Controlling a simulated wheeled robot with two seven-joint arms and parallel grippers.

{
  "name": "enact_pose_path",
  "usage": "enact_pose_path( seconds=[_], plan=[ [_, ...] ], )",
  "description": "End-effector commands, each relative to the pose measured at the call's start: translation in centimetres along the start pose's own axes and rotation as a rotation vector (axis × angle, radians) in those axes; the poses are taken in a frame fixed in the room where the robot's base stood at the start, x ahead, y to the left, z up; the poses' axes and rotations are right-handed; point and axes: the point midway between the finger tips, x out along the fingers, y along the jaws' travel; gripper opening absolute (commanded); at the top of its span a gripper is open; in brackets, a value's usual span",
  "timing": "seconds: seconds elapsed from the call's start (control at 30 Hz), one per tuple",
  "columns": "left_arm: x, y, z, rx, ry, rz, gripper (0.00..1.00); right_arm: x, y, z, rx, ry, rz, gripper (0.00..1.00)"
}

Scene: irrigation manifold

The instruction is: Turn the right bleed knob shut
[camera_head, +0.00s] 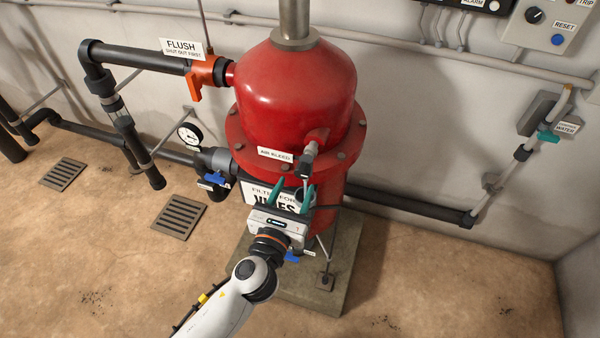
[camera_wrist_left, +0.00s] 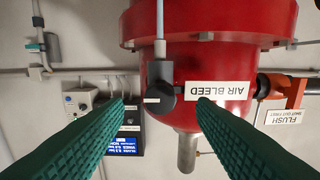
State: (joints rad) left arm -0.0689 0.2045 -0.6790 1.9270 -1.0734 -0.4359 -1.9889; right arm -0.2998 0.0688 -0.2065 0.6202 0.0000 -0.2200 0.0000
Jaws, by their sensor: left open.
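One bleed knob (camera_head: 305,166) shows, dark and round, on the front of the red filter tank (camera_head: 295,95), beside the AIR BLEED label (camera_head: 275,154). In the left wrist view, which looks upside down, the knob (camera_wrist_left: 160,92) has a white pointer mark lying about level. My left gripper (camera_head: 290,195) is open and empty, just below and in front of the knob. In the wrist view its green fingers (camera_wrist_left: 157,104) reach toward the knob, which appears between their tips; contact cannot be seen. My right gripper is not in view.
An orange flush valve handle (camera_head: 195,86) is on the pipe at left, with a pressure gauge (camera_head: 190,134) below it. Blue handles (camera_head: 216,179) sit low by the tank. A dark pipe (camera_head: 410,206) runs right along the wall. The floor in front is mostly clear.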

Motion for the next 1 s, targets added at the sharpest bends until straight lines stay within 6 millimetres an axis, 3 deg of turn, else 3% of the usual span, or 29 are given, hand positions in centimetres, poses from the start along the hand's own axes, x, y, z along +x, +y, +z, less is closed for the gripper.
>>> enact_pose_path(
  seconds=[0.23, 0.6, 0.67, 0.9, 1.0],
  plan=[
    [3.3, 0.0, -0.1, 0.000, 0.000, -0.001, 0.51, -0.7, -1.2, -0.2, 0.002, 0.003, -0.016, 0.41],
    [3.9, 0.0, 0.0, -0.002, -0.001, 0.001, 0.51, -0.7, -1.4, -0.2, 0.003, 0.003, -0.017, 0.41],
    [3.9, 0.0, 0.0, -0.002, -0.001, 0.000, 0.45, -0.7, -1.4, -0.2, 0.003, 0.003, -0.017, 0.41],
    [3.9, 0.0, 0.0, -0.002, -0.001, 0.000, 0.07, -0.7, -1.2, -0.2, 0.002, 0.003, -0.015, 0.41],
    [3.9, 0.0, 0.0, -0.004, -0.001, 0.000, 0.07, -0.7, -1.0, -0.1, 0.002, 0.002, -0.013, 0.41]
  ],
)
